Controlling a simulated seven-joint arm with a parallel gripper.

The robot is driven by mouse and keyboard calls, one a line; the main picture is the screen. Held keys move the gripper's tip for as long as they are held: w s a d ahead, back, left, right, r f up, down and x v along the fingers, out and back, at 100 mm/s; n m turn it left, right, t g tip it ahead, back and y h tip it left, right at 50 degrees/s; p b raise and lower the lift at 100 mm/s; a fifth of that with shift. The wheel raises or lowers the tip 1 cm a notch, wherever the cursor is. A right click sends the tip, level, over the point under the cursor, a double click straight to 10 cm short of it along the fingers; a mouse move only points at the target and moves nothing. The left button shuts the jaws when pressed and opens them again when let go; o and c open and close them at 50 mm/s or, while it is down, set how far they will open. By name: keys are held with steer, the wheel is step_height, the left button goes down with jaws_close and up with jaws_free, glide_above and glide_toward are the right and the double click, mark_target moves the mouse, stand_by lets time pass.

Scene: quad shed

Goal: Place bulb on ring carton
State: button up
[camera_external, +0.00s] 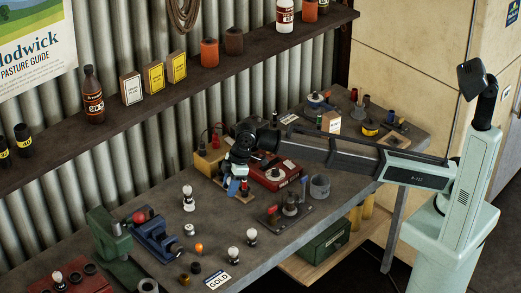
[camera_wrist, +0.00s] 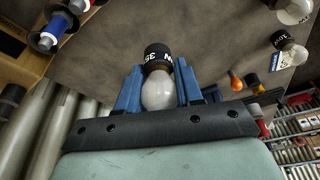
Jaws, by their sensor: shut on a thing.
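My gripper (camera_external: 237,186) has blue fingers and is over the middle of the bench, beside a small wooden board. In the wrist view my gripper (camera_wrist: 159,88) is shut on a bulb (camera_wrist: 158,92) with a frosted white globe and a black base with white lettering. The globe lies between the fingers and the base points away from the palm. I cannot make out this bulb clearly in the external view. A small carton (camera_external: 331,122) stands on the bench at the back right, and several cartons (camera_external: 153,77) stand on the shelf. Their print is too small to tell which is the ring carton.
Other bulbs (camera_external: 188,196) stand on the bench (camera_external: 165,205), with more near the front by a GOLD card (camera_external: 217,281).

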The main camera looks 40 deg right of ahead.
steer(key=shift+r, duration=0.6)
steer(key=w+d+r+m, duration=0.1)
steer(key=w+d+r, duration=0.15)
steer(key=d, duration=0.45)
steer(key=w+d+r+m, duration=0.1)
steer(key=w+d, duration=0.2)
steer(key=d, duration=0.3)
step_height(320, 180, up, 8)
steer(key=m+t+h, duration=0.2)
steer(key=m, duration=0.5)
glide_above(328, 114)
steer(key=s, duration=0.1)
steer(key=shift+d+f, duration=0.2)
steer(key=shift+f, duration=4.45)
steer(key=shift+f, duration=0.2)
steer(key=o, duration=1)
steer(key=shift+o, duration=0.2)
